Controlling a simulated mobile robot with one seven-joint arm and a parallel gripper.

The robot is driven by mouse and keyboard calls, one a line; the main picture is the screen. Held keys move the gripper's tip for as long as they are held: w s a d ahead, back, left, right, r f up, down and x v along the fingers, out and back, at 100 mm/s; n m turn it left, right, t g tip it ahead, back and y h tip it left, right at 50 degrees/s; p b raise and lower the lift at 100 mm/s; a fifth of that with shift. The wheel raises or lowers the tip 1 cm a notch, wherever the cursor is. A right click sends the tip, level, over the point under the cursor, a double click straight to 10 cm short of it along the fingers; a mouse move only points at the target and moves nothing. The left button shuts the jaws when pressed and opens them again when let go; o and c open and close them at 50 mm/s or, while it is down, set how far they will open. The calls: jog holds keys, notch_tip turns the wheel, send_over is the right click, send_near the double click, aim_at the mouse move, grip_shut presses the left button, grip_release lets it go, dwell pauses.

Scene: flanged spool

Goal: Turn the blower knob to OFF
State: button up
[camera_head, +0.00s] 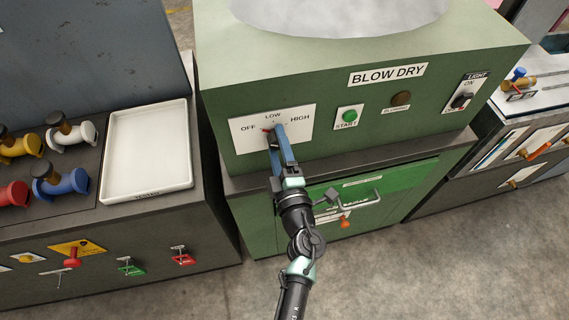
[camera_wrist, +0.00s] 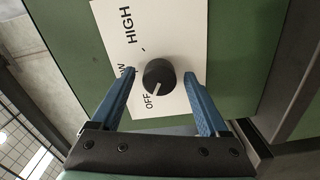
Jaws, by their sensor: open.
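The blower knob (camera_wrist: 158,74) is a round black dial on a white label plate (camera_wrist: 185,30) marked OFF, LOW and HIGH. A pale line on the knob appears to point toward the OFF mark. In the head view, the plate (camera_head: 297,123) is on the front of the green BLOW DRY machine (camera_head: 225,90), and my gripper mostly hides the knob. My gripper (camera_head: 275,128) is open at the plate. In the wrist view, its two blue fingers stand on either side of the knob, with visible gaps between fingers and knob.
A green START button (camera_head: 349,115), an amber lamp (camera_head: 401,98) and a LIGHT switch (camera_head: 461,100) sit right of the plate. A drawer handle (camera_head: 360,203) projects below. Left stands a bench with a white tray (camera_head: 147,151) and several coloured spools (camera_head: 60,182).

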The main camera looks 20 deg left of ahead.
jog(key=v, duration=1.2)
jog(key=shift+d+r, duration=0.1)
jog(key=w+d+r+m+t+h, duration=0.3)
jog(key=r+m, duration=0.1)
jog(key=r, duration=0.7)
jog(key=w+d+r+m+t+h, duration=0.3)
jog(key=r+m+t, duration=0.1)
jog(key=r, duration=0.7)
jog(key=w+d+r+m+t+h, duration=0.3)
jog(key=d+r+m, duration=0.1)
jog(key=r, duration=0.7)
jog(key=s+r+m+t, duration=0.1)
jog(key=s+r+m, duration=0.4)
jog(key=r, duration=0.7)
jog(key=s+r+m+t+h, duration=0.1)
jog(key=s+r+m, duration=0.4)
jog(key=r, duration=0.7)
jog(key=shift+s+a+r, duration=0.4)
jog(key=shift+s, duration=0.1)
